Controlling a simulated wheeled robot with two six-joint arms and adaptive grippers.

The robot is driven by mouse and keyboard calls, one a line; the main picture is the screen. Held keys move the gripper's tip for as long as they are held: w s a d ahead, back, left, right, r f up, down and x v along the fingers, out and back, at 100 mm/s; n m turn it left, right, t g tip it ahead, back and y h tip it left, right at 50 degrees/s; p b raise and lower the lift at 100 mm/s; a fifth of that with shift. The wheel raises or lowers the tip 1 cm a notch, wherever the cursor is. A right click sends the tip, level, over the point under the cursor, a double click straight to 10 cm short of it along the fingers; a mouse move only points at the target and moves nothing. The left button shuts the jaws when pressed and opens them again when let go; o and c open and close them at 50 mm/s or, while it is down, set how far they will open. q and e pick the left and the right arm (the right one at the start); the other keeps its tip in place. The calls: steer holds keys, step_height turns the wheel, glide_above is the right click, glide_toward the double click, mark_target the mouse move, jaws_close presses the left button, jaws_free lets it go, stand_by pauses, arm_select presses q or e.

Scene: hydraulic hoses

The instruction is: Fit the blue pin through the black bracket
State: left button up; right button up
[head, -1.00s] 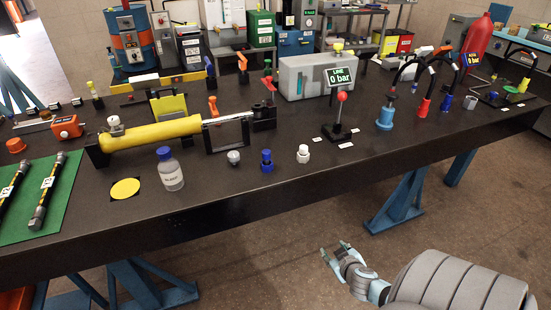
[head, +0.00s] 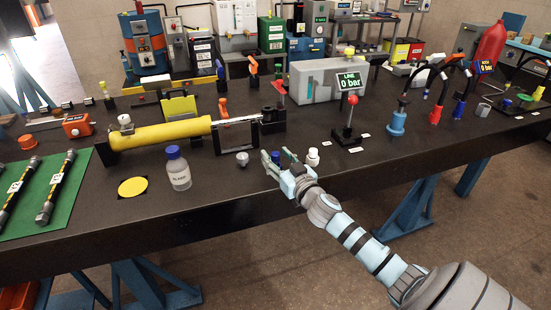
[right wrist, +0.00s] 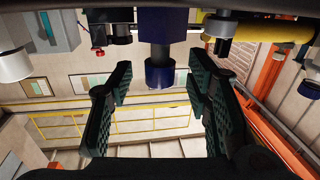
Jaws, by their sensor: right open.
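The blue pin (right wrist: 163,35) stands in the right wrist view between the two dark fingers of my right gripper (right wrist: 157,82), with clear gaps on both sides. In the head view my right gripper (head: 278,157) is at the table's front edge and mostly hides the pin. Its fingers are open and hold nothing. The black bracket (head: 272,125) stands behind it, at the rod end of the yellow cylinder (head: 165,133). My left gripper is not in view.
A grey knob (head: 242,159) stands just left of my right gripper and a white fitting (head: 313,157) just right. A bottle (head: 178,170) is further left. The red-knobbed lever (head: 350,115) stands to the right. The table front beyond it is mostly clear.

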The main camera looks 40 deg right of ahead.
steer(key=shift+w+d, duration=0.1)
steer(key=shift+w, duration=0.55)
steer(key=shift+s, duration=0.1)
jaws_close()
step_height(320, 180, up, 10)
steer(key=p, duration=0.4)
steer(key=shift+p, duration=0.35)
step_height(320, 180, up, 10)
steer(key=p, duration=0.2)
glide_above(276, 154)
